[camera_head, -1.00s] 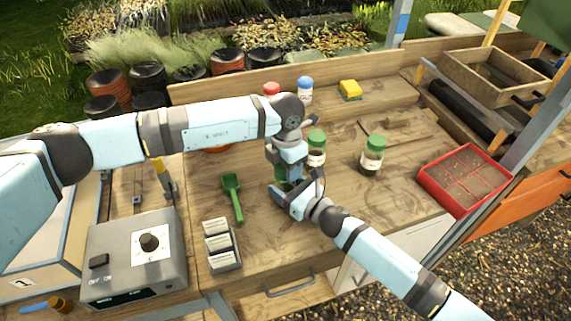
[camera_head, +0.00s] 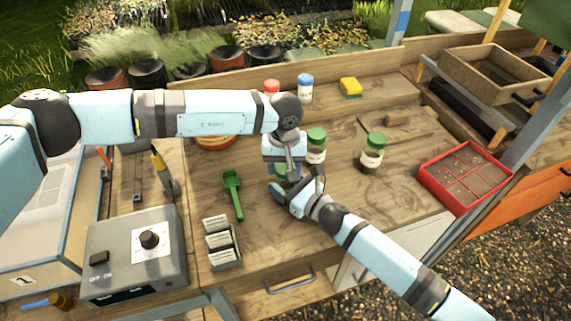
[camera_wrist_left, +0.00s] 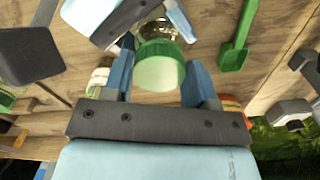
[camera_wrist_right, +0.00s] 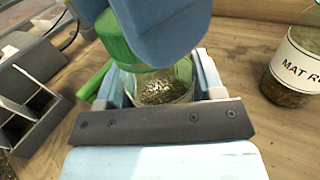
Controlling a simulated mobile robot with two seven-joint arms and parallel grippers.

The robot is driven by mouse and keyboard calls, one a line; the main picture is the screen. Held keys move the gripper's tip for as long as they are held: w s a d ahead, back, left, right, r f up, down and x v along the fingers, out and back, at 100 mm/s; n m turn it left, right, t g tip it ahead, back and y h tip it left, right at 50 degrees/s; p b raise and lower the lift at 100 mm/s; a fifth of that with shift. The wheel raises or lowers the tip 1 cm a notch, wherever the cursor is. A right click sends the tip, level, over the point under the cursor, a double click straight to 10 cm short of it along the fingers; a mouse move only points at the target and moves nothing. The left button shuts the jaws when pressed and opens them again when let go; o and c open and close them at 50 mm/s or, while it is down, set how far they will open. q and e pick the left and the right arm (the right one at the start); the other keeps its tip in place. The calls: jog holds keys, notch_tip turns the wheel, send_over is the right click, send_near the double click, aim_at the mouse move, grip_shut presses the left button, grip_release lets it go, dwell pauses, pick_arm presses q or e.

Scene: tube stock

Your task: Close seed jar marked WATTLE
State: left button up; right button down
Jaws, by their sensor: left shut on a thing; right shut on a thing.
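A clear glass jar with brown seed (camera_wrist_right: 165,90) stands between the fingers of my right gripper (camera_head: 290,188), which is shut on its body. Its label is not readable here. My left gripper (camera_head: 281,172) is shut on a green lid (camera_wrist_left: 160,65) from above. The lid is at the jar's mouth, and it also shows in the right wrist view (camera_wrist_right: 118,42). My left fingers hide part of the rim, so I cannot tell how fully the lid sits. In the head view the jar is mostly hidden by my grippers.
Two green-lidded jars (camera_head: 316,148) (camera_head: 373,152) stand to the right; one label starts "MAT" in the right wrist view (camera_wrist_right: 300,65). A green scoop (camera_head: 233,195), a packet rack (camera_head: 221,243) and a grey control box (camera_head: 135,262) are left. A red tray (camera_head: 466,178) is right.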

pick_arm(q)
jog(key=m, duration=0.6)
jog(key=shift+a+m, duration=0.1)
jog(key=shift+m, duration=0.3)
jog(key=m, duration=0.5)
jog(key=shift+w+a, duration=0.1)
jog(key=shift+w, duration=0.05)
jog(key=o, duration=0.9)
jog(key=shift+r, duration=0.1)
jog(key=shift+r, duration=2.15)
